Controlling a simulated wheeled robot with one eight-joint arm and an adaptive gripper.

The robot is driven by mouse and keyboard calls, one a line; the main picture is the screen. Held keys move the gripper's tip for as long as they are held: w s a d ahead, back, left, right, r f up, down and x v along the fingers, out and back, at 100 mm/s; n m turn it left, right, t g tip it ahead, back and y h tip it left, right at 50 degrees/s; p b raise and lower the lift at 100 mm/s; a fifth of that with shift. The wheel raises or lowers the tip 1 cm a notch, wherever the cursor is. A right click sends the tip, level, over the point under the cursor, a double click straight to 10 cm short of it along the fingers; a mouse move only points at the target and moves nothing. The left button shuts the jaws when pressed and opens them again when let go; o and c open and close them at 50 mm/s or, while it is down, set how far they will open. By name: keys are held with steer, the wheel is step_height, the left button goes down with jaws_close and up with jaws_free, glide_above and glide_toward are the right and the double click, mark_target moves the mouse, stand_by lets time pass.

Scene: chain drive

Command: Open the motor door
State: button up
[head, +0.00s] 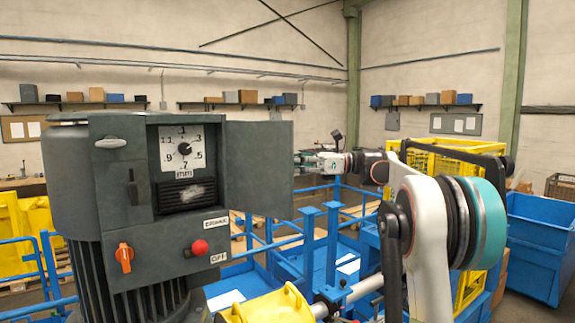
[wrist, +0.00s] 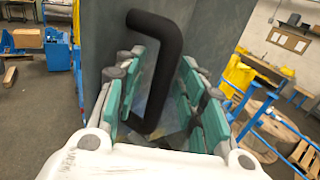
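The grey motor housing (head: 80,180) stands at the left in the head view. Its motor door (head: 258,168) is swung out to the right of the opening, which shows a dial (head: 182,148) and a dark grille. My gripper (head: 300,163) is at the door's outer right edge, its fingertips partly hidden by the door. In the wrist view, the black door handle (wrist: 158,22) runs between the teal finger pads of my gripper (wrist: 164,65). The fingers are apart with a gap to the handle on the right side. I cannot tell whether the left finger touches it.
An orange switch (head: 124,257) and a red button (head: 199,247) sit on the panel below the opening. Blue railings and posts (head: 309,240) stand under my arm. A blue bin (head: 540,245) is at the far right. The air right of the door holds my arm.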

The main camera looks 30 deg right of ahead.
steer(key=shift+w+a, duration=0.15)
steer(key=shift+a, duration=0.05)
steer(key=v, duration=1.2)
steer(key=shift+f, duration=0.15)
